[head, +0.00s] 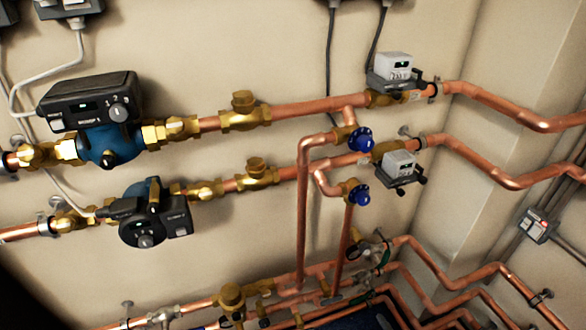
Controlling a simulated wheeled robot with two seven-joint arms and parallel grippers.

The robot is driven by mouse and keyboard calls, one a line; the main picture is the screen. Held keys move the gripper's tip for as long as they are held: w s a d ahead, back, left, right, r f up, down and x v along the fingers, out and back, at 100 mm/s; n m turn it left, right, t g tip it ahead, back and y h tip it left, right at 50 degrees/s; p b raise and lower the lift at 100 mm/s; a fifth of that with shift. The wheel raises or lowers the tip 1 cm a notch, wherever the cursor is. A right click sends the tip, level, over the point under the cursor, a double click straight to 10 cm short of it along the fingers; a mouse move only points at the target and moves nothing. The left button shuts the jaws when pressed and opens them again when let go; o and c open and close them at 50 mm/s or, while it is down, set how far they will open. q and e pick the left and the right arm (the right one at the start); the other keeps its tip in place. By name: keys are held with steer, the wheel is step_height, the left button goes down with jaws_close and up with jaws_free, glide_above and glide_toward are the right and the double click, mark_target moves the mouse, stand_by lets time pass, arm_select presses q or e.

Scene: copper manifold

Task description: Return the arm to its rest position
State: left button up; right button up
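Neither of my grippers shows in the head view. The dark area at the lower left corner is too dark to identify. The copper manifold's upper pipe (305,106) runs along the wall with a blue and black pump (110,143) at the left. A second copper pipe (440,143) runs below it, with a smaller black pump (150,220) on its left part.
Two blue valve handles (361,139) sit on branch pipes near the middle. Grey metering boxes (396,68) are mounted on the pipes at the right. More pipes and brass valves (230,296) crowd the bottom. A grey switch box (537,227) is on the right wall.

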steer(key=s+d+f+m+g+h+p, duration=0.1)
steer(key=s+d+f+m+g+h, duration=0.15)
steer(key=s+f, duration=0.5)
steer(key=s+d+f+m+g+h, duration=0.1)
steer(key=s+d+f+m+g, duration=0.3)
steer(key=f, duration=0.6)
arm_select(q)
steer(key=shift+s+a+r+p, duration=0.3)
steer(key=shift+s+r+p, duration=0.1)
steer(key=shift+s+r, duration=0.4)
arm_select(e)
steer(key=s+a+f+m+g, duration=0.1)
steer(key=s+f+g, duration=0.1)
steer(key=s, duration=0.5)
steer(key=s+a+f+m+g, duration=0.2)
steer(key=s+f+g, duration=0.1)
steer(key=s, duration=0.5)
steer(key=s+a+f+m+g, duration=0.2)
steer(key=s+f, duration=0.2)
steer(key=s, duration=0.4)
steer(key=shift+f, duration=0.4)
